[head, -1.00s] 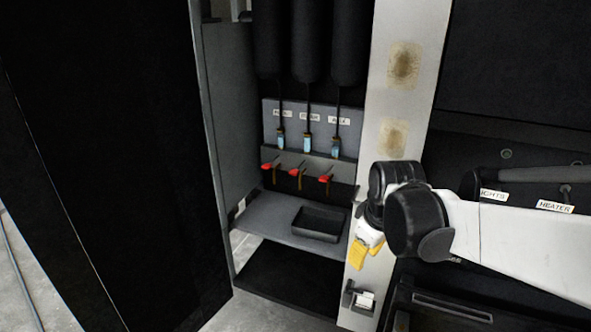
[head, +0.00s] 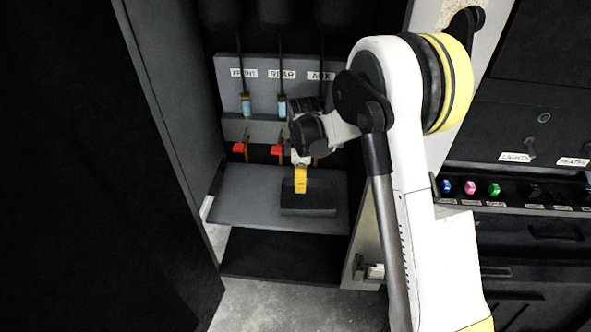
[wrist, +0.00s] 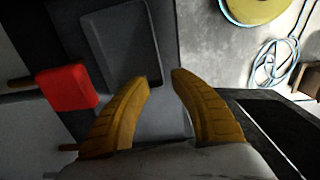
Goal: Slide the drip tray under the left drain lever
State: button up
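The drip tray (head: 308,211) is a dark, shallow rectangular box on the right part of a grey shelf (head: 240,205). It also shows in the wrist view (wrist: 122,38), beyond the left finger. The left drain lever (head: 239,147) has a red handle and sits left of the tray, above the shelf. The middle red lever (head: 277,150) is beside my gripper; the right one is hidden behind my arm. My gripper (head: 300,188) points down over the tray's back left part.
A red lever (wrist: 67,88) is close to the left finger in the wrist view; which one is unclear. A cabinet side wall (head: 170,120) bounds the left, a pale post the right. The shelf left of the tray is bare.

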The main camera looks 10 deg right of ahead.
aim_at(300, 217)
jog(key=shift+w+f, duration=0.3)
jog(key=shift+f, duration=0.05)
notch_tip(300, 217, down, 16)
jog(key=b, duration=0.5)
jog(key=shift+r, duration=0.25)
jog(key=shift+c, duration=0.4)
grip_shut()
